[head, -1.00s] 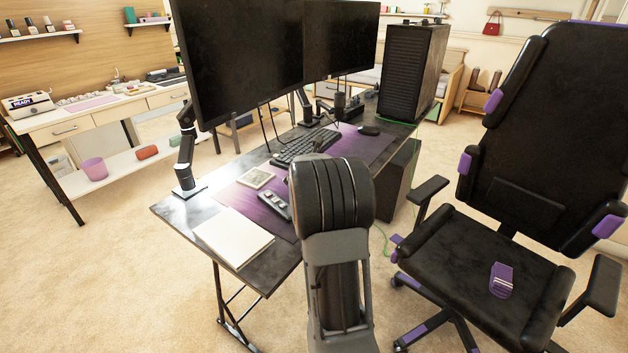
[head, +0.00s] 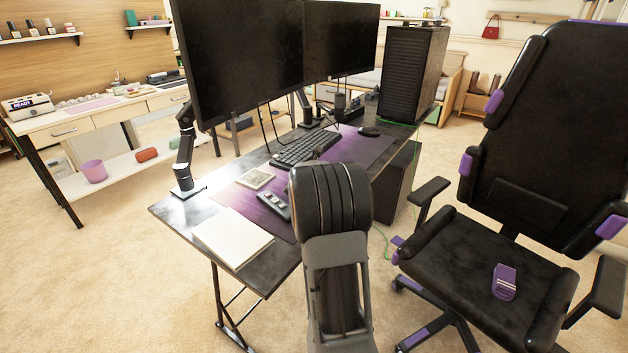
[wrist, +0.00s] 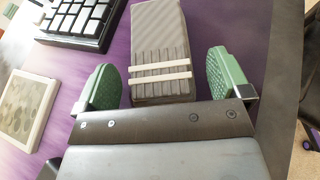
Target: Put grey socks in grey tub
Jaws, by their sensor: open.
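The grey socks (wrist: 160,40) are a folded, ribbed dark grey bundle with two white stripes, lying on the purple desk mat (wrist: 215,22) in the wrist view. My gripper (wrist: 165,74) is open, with one green finger pad left of the bundle and one right of it. There are gaps between the pads and the socks' sides; I cannot tell the height of the pads above the mat. I cannot make out a grey tub in either view.
Monitors (head: 240,60) stand behind. Purple striped socks (head: 504,282) lie on the chair (head: 470,262). A purple tub (head: 94,170) stands on the left shelf.

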